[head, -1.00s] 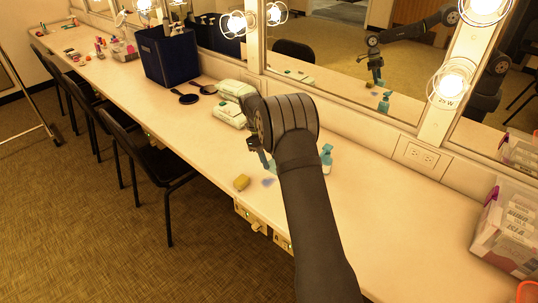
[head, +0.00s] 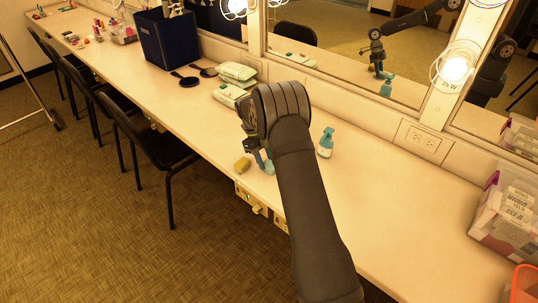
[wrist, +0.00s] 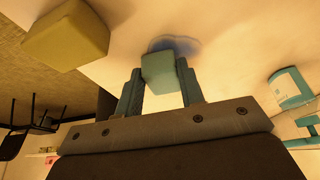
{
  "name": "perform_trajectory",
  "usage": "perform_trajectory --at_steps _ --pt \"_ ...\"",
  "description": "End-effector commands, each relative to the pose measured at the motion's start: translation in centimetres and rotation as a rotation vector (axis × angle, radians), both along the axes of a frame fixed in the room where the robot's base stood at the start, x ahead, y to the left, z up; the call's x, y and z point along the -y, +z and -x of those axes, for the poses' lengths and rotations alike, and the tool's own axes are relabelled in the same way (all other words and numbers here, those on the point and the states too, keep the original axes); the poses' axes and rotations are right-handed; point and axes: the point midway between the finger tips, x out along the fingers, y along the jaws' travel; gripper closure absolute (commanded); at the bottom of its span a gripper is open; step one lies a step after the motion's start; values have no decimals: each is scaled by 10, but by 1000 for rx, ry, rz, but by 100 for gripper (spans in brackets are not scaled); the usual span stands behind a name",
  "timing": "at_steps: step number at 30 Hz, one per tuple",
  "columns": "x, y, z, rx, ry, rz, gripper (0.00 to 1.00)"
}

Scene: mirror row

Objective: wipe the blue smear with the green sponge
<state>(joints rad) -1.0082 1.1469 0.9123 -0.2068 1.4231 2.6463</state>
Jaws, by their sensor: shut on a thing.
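My gripper (wrist: 160,88) is shut on a small teal-green block, the green sponge (wrist: 159,73), held between its fingertips. In the head view my gripper (head: 262,162) is low over the counter near its front edge, with the sponge (head: 269,167) just showing. The blue smear (wrist: 182,44) is on the pale counter, directly beyond the sponge in the wrist view; the sponge hides part of it. In the head view I cannot make the smear out behind my gripper and sponge. Whether the sponge touches the counter is unclear.
A yellow sponge (head: 243,164) lies close left of my gripper at the counter's front edge. A teal spray bottle (head: 326,142) stands to the right. White packs (head: 236,73) lie behind, below the mirror (head: 340,50). A clear bin (head: 505,222) is far right.

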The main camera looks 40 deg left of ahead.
Motion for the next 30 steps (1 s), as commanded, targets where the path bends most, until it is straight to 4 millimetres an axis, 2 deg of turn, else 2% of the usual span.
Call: perform_trajectory --at_steps 14,30 --pt "0 0 43 -1 2 0 86" --pt "0 -1 -10 -1 0 0 86"
